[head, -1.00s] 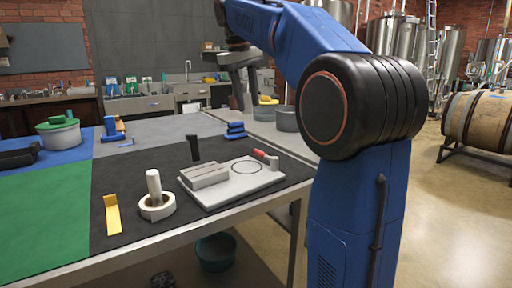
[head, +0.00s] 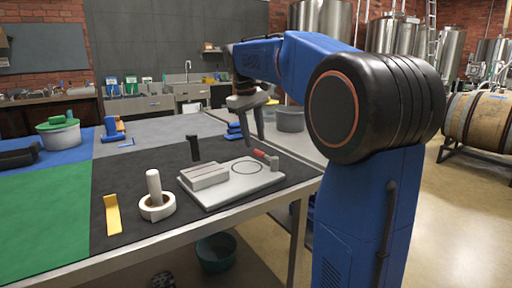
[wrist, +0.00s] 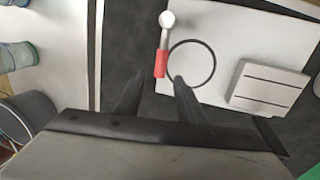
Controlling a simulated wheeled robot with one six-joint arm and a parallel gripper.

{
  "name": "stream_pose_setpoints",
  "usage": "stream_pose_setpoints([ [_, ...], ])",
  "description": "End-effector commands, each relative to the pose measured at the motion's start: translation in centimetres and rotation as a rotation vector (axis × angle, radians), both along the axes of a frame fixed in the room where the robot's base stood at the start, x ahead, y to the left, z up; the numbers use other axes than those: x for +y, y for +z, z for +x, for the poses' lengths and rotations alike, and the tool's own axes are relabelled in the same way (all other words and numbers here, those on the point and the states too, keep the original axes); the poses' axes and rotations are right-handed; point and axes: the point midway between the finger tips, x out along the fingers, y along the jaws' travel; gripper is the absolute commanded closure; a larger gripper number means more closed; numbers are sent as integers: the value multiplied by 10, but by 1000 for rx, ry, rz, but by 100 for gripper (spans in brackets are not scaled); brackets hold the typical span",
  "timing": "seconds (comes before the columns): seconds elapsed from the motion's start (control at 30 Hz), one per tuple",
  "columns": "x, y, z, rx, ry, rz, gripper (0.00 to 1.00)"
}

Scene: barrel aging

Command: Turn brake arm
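The brake arm, a short lever with a red grip (head: 266,157), sits at the back right corner of a white base plate (head: 232,192) on the table. In the wrist view the red grip (wrist: 161,62) joins a pale round end, beside a dark ring outline (wrist: 192,63) on the plate. My gripper (head: 258,134) is above and just behind the brake arm, pointing down. In the wrist view its two dark fingers (wrist: 158,88) are apart with nothing between them, and the grip lies just ahead of the fingertips, apparently untouched.
A white roll with a post (head: 156,203) and a yellow bracket (head: 112,214) are further left. Blue stacked pieces (head: 234,130) and a grey bucket (head: 290,118) are behind.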

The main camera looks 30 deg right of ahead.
Motion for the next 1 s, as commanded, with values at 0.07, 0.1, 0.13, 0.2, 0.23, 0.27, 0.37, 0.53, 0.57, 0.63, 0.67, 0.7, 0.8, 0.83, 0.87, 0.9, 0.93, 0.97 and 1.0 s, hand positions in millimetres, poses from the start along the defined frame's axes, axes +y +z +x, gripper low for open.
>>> stream_pose_setpoints([
  [0.07, -3, -13, -1, 3, -1, 1, 64],
  [0.1, -4, -18, 0, 1, -1, 0, 64],
  [0.13, -5, -22, 0, 2, -1, 1, 64],
  [0.2, -6, -29, 0, 1, -1, 0, 64],
  [0.23, -7, -32, 1, 0, -1, 0, 64],
  [0.27, -7, -34, 1, 0, -1, 0, 64],
  [0.37, -8, -39, 0, 1, -1, 0, 64],
  [0.53, -8, -42, 1, 0, -1, 0, 64],
  [0.57, -8, -42, 1, -1, -1, 0, 64],
  [0.63, -8, -41, 1, 0, -1, 0, 64],
  [0.67, -8, -41, 1, 0, 0, 0, 64],
  [0.7, -8, -41, 1, 0, 0, 0, 67],
  [0.8, -8, -41, 1, 0, 0, 0, 91],
  [0.83, -8, -41, 1, 0, 0, 0, 98],
  [0.87, -8, -41, 1, 0, 0, 0, 100],
  [0.9, -8, -41, 1, 0, 0, 0, 100],
  [0.93, -8, -41, 1, 0, 0, 0, 100],
  [0.97, -8, -41, 1, 0, 0, 0, 100],
  [1.0, -8, -41, 1, 0, -1, 0, 100],
])
